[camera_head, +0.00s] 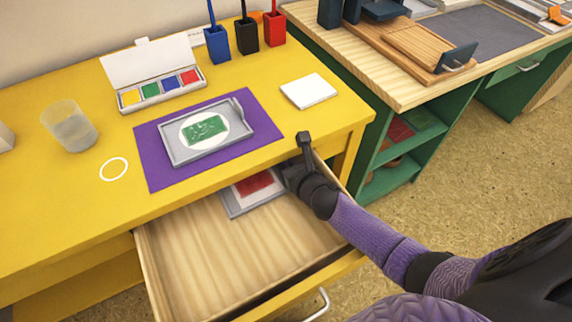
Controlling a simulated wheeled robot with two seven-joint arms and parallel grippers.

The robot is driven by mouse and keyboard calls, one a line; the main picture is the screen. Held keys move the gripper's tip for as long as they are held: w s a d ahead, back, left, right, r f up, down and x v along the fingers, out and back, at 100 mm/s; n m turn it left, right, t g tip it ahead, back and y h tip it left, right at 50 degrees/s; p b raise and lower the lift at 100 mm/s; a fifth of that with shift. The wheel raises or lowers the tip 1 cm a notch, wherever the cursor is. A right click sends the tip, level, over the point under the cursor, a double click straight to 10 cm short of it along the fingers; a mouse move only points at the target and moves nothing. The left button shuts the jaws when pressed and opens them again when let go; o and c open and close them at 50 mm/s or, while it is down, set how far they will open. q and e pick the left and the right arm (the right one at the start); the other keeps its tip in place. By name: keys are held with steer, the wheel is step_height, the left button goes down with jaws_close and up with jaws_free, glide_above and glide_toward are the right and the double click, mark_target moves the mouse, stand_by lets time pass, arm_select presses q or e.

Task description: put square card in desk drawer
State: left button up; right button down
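A pale square card with a red print (253,186) lies in a grey tray (240,207) inside the open desk drawer (215,262), at its back right, partly under the desk edge. My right gripper (292,172) is in the drawer's back right corner, at the right side of this card and tray. Its fingers are small, dark and partly hidden, so I cannot tell whether it touches or grips anything. A round white card with a green print (204,129) lies in another grey tray (178,154) on the desk. My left gripper is not in view.
The tray on the yellow desk (40,215) lies on a purple mat (155,172). A white square pad (308,91), an ink box (150,75), a glass (69,126) and coloured cups stand around it. The drawer's front and left are empty.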

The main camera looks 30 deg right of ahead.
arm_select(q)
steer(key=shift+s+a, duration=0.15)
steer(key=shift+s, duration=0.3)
arm_select(e)
steer(key=c, duration=0.8)
jaws_free()
steer(key=shift+o, duration=0.2)
steer(key=shift+s+r, duration=0.15)
steer(key=shift+r, duration=0.1)
steer(key=p+v, duration=0.4)
steer(key=v, duration=0.7)
steer(key=shift+p, duration=0.4)
steer(key=shift+s, duration=0.35)
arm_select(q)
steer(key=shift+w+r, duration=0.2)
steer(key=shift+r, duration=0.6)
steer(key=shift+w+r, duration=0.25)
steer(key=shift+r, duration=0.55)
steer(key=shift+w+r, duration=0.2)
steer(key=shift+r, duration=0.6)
